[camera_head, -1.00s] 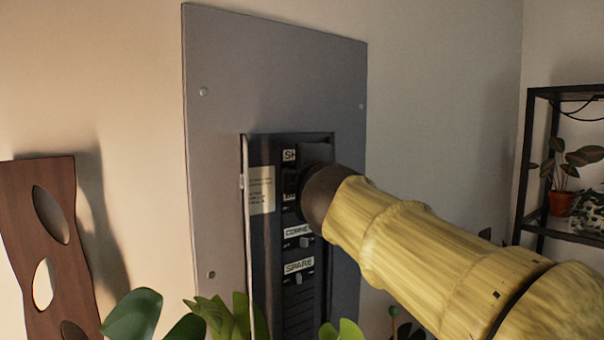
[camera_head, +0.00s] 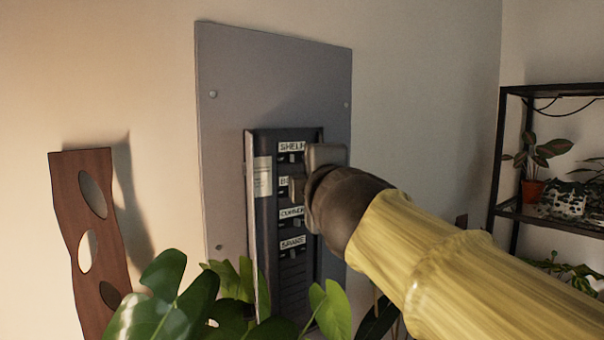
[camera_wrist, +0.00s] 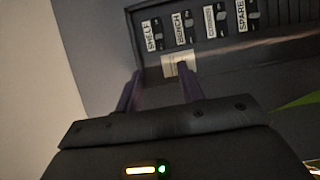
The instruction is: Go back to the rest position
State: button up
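My gripper (camera_head: 312,188) is in front of the grey electrical panel (camera_head: 270,85) in the head view, covering part of its switch column. In the wrist view my gripper (camera_wrist: 159,76) shows two dark fingers spread apart with nothing between them, pointing at the panel. A row of labelled switches shows past the fingertips: SHELF (camera_wrist: 153,36), BENCH (camera_wrist: 183,29), a third one whose label is hard to read, and SPARE (camera_wrist: 242,17). A pale paper label (camera_wrist: 175,63) shows beyond the gap between the fingers. The fingers appear apart from the panel.
Green leaves (camera_head: 170,295) rise at the bottom in front of the panel. A wooden board with oval holes (camera_head: 92,235) leans against the wall at left. A black shelf (camera_head: 508,150) with a potted plant (camera_head: 532,190) stands at right.

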jog(key=d+f+m+g+h, duration=0.1)
jog(key=d+f+m+g, duration=0.2)
jog(key=f, duration=0.7)
jog(key=w+d+f+m+g+h, duration=0.1)
jog(key=d+f+m+g, duration=0.2)
jog(key=f, duration=0.6)
jog(key=d+f+m+g+h, duration=0.15)
jog(key=f+m, duration=0.25)
jog(key=f, duration=0.6)
jog(key=s+d+f+m+g, duration=0.2)
jog(key=s+f+m+g, duration=0.2)
jog(key=s+f, duration=0.3)
jog(key=s+d+f+m+g+p, duration=0.1)
jog(key=s+d+f+m+g, duration=0.1)
jog(key=s+f+m, duration=0.3)
notch_tip(320, 180, down, 7)
jog(key=s+g+y, duration=0.1)
jog(key=s, duration=0.2)
jog(key=shift+f+m+g, duration=0.2)
jog(key=shift+m+g, duration=0.1)
jog(key=shift+g, duration=0.05)
jog(key=shift+w, duration=0.15)
